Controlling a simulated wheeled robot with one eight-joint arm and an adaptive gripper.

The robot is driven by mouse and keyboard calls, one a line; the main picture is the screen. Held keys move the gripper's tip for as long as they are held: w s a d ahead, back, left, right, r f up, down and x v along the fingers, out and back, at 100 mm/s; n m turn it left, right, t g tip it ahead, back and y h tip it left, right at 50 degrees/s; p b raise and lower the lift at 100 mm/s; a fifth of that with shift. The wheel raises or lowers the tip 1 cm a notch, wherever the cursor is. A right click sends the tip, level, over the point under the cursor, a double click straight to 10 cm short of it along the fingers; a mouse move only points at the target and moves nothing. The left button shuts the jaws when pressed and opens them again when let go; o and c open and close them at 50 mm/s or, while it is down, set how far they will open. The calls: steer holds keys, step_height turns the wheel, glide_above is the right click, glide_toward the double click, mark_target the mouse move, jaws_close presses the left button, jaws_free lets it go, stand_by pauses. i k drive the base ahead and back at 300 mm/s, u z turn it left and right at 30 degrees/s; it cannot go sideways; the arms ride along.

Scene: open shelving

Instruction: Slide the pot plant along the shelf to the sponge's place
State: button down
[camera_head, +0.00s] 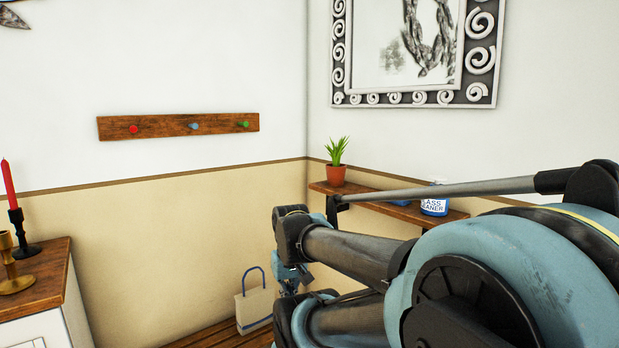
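The pot plant (337,174), a spiky green plant in a terracotta pot, stands upright at the left end of the narrow wooden wall shelf (322,188). I cannot make out the sponge for certain; a bit of blue (400,202) shows on the shelf, mostly hidden behind my arm's thin rod. My gripper (290,280) seems to be at the far end of my arm, lower than the shelf and left of the plant in the picture. It looks apart from the plant. Its fingers are too small and covered to read.
A blue-and-white glass cleaner container (434,206) stands towards the shelf's right. A framed picture (415,50) hangs above, and a peg rack (180,126) on the left wall. A bag (254,307) stands below. Candlesticks (20,236) stand on a cabinet (50,275) at left.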

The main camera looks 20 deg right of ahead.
mark_target(335, 172)
steer(key=u, duration=0.1)
steer(key=i, duration=1)
steer(key=z, duration=0.1)
